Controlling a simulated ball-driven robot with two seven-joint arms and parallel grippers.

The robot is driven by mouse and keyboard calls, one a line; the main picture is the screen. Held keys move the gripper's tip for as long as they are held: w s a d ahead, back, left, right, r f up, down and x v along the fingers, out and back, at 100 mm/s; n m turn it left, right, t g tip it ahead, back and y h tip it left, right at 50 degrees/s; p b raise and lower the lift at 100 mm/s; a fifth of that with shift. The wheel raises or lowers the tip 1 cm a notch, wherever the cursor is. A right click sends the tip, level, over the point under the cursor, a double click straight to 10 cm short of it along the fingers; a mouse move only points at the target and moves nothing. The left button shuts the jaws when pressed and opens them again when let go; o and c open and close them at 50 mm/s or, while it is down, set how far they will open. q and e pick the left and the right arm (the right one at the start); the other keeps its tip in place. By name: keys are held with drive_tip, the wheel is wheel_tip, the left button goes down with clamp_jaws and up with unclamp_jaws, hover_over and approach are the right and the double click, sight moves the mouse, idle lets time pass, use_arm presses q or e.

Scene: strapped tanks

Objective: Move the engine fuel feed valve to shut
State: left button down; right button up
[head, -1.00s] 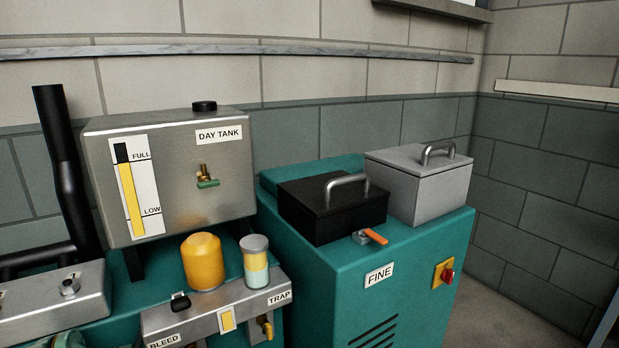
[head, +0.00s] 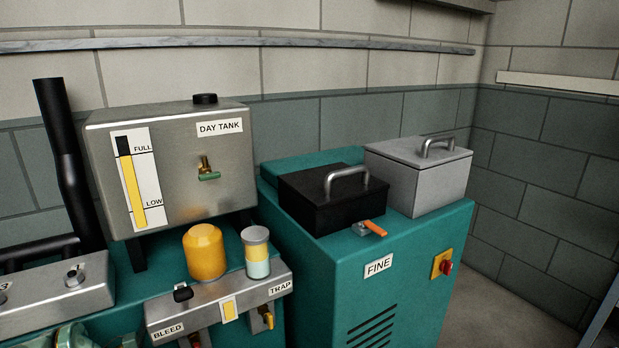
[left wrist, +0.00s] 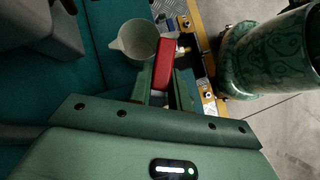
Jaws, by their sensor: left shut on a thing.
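In the left wrist view my left gripper (left wrist: 164,78) has its green fingers shut on a red handle (left wrist: 166,52). A brass-coloured fitting shows just to the right of the handle. A pale grey cup (left wrist: 135,40) sits close beside the handle on the left. In the head view a small red part (head: 195,342) shows at the bottom edge near the BLEED label; I cannot tell whether it is the same handle. No valve in view has a readable engine feed label. My right gripper is not in view.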

use_arm(q)
drive_tip(key=shift+w+a+r+n+t+p, duration=0.1)
drive_tip(key=shift+w+r+n+t+p, duration=0.25)
drive_tip(key=shift+n+t+p, duration=0.5)
drive_tip(key=shift+w+f+n, duration=0.1)
drive_tip(key=shift+w+n, duration=0.05)
drive_tip(key=shift+n, duration=0.2)
drive_tip(key=shift+w+a+f, duration=0.1)
drive_tip(key=shift+f, duration=0.05)
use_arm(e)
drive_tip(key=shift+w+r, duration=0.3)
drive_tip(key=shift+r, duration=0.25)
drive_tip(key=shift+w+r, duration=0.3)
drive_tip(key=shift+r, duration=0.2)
use_arm(q)
drive_tip(key=shift+t, duration=0.25)
drive_tip(key=shift+w+r+n+t+y+p, duration=0.15)
drive_tip(key=shift+r+n+t+y+p, duration=0.2)
drive_tip(key=shift+n+p, duration=0.55)
drive_tip(key=shift+w+a+n+p, duration=0.15)
drive_tip(key=shift+n+p, duration=0.15)
drive_tip(key=shift+p, duration=0.15)
drive_tip(key=shift+f+b, duration=0.3)
drive_tip(key=shift+f, duration=0.1)
drive_tip(key=c, duration=1.2)
unclamp_jaws()
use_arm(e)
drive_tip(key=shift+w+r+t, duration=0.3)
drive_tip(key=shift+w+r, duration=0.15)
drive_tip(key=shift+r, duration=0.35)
